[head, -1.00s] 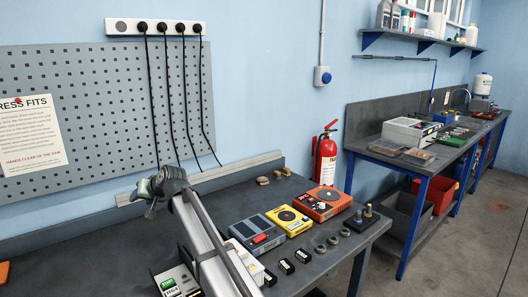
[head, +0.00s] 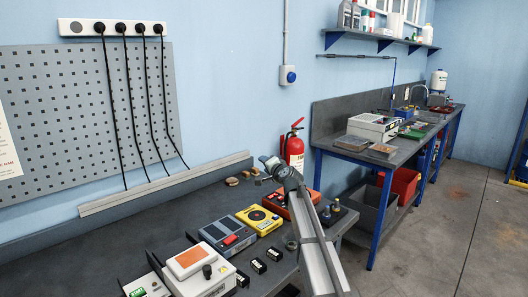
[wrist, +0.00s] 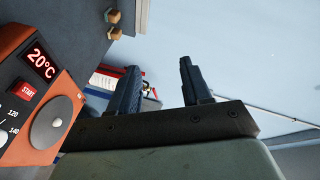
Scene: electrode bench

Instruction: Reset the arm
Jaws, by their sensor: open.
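My gripper (wrist: 160,76) shows two dark fingers held apart in the wrist view, with nothing between them. In the head view my arm reaches up from the lower right, and its end (head: 270,164) is above the back of the bench, in front of the orange device (head: 283,206) and partly hiding it. The wrist view shows an orange device (wrist: 62,92) close by on the left, with a "20°C" display, a red START button and a grey dial. The fingers appear clear of it.
A yellow device (head: 259,219), a grey device (head: 227,234) and a white device with an orange top (head: 196,272) stand on the dark bench (head: 130,240). Small black blocks (head: 258,265) lie in front. A fire extinguisher (head: 293,148) is behind. The bench's back left is clear.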

